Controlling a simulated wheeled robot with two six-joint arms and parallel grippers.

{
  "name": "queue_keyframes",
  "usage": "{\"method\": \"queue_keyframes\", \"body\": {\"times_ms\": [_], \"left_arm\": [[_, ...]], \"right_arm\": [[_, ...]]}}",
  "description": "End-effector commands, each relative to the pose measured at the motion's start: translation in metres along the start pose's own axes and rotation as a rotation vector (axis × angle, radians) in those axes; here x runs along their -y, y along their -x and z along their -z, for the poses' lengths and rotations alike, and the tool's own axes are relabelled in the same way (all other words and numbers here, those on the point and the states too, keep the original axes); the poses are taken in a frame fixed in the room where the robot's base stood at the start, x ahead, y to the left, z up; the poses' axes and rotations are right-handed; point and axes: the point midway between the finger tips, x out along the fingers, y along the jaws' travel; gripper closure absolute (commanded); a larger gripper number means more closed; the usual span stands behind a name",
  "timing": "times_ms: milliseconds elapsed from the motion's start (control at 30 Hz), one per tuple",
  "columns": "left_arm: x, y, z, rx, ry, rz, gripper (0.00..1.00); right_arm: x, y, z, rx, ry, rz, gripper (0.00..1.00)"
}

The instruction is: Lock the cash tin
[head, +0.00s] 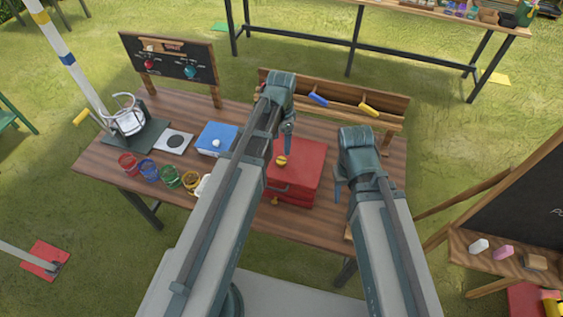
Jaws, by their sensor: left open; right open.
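A red box (308,165), which looks like the cash tin, sits on the wooden table with its lid down. A round yellow piece (281,160) is on its top, and a dark handle is on its front side. Whether it is locked cannot be seen. My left gripper (288,149) is open and hangs over the box's top, close to the yellow piece; whether they touch cannot be told. My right gripper (338,191) is open and empty, just right of the box. My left arm hides part of the table left of the box.
A blue box (217,138) with a white knob stands left of the red one. Several coloured jars (149,172) line the table's front left. A rack with blue and yellow handles (369,109) stands behind. A chalkboard sign (170,62) is at back left.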

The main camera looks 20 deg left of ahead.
Motion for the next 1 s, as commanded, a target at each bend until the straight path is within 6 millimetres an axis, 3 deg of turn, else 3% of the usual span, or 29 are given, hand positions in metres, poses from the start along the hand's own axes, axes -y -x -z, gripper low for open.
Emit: {"method": "queue_keyframes", "body": {"times_ms": [33, 533, 700, 1000], "left_arm": [[0.0, -0.016, 0.0, 0.0, 0.0, 0.0, 0.21], [0.0, -0.084, 0.0, 0.0, 0.0, 0.0, 0.21], [0.0, -0.094, 0.0, 0.0, 0.0, 0.0, 0.21], [0.0, -0.093, 0.0, 0.0, 0.0, 0.0, 0.21]], "right_arm": [[0.002, -0.016, 0.001, 0.0, 0.002, -0.001, 0.5], [0.008, -0.084, 0.005, 0.0, 0.007, -0.002, 0.5], [0.009, -0.093, 0.005, 0.0, 0.007, -0.002, 0.5], [0.009, -0.093, 0.005, 0.0, 0.006, -0.002, 0.5]]}}
